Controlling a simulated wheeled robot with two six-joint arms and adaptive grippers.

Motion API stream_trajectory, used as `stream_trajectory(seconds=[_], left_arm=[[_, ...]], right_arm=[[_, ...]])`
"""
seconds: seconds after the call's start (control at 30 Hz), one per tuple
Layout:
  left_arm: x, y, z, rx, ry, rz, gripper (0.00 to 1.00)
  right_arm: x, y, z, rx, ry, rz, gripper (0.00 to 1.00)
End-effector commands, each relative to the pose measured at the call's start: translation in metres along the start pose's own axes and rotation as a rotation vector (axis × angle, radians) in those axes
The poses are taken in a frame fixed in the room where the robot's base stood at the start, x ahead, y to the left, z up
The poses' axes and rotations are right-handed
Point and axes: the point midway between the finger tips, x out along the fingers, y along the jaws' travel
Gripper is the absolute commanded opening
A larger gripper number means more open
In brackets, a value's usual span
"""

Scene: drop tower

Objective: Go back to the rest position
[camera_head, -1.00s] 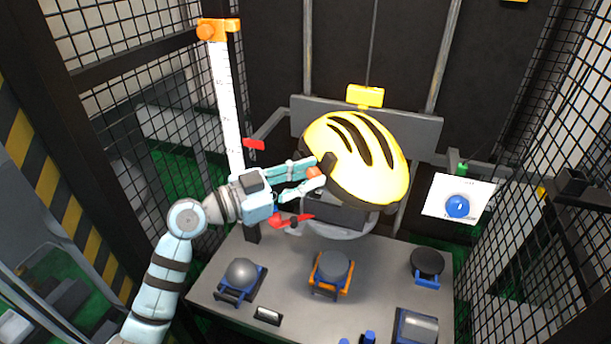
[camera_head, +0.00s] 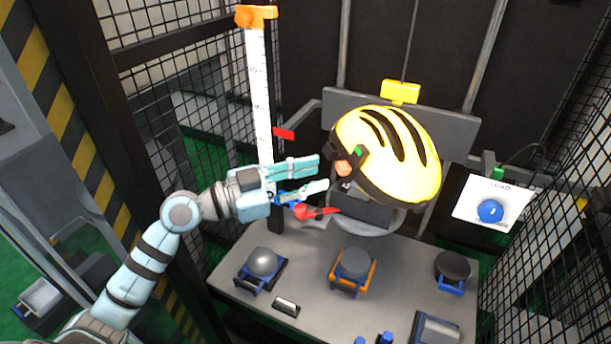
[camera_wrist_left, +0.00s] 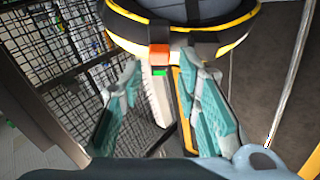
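My left gripper (camera_head: 321,175) is open, with its two teal fingers apart and nothing between them. It stands just left of the yellow and black helmet (camera_head: 395,150), with a small gap to its side. My right gripper is not in view.
A white ruler post (camera_head: 259,95) with a red pointer (camera_head: 284,134) stands behind my gripper. A red lever (camera_head: 303,212) lies just below it. The grey table (camera_head: 310,265) holds several headforms or anvils. Black mesh walls (camera_head: 200,95) enclose the tower.

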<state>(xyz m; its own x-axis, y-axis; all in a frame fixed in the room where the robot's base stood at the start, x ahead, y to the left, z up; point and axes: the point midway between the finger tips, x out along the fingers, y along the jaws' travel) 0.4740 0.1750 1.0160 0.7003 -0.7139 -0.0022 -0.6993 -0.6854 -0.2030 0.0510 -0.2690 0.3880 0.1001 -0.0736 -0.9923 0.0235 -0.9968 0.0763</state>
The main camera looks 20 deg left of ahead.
Motion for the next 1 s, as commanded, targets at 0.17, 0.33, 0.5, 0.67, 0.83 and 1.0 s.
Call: stream_trajectory(seconds=[0.17,0.33,0.5,0.67,0.83,1.0], left_arm=[[-0.020,0.000,0.001,0.000,-0.002,0.000,0.30],[-0.022,0.000,0.000,-0.002,0.001,-0.001,0.30],[-0.021,0.000,0.000,-0.001,0.001,-0.001,0.30],[-0.021,0.004,0.006,-0.005,-0.013,0.005,0.30],[-0.024,0.058,0.079,-0.065,-0.223,0.047,0.30],[-0.068,0.129,0.186,-0.212,-0.632,-0.030,0.30]], right_arm=[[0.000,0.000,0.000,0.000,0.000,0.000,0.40],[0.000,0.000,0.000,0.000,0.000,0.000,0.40],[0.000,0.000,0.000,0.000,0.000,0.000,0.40],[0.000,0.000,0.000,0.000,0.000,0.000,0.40],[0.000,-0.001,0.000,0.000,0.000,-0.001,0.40],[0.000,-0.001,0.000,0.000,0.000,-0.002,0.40]])
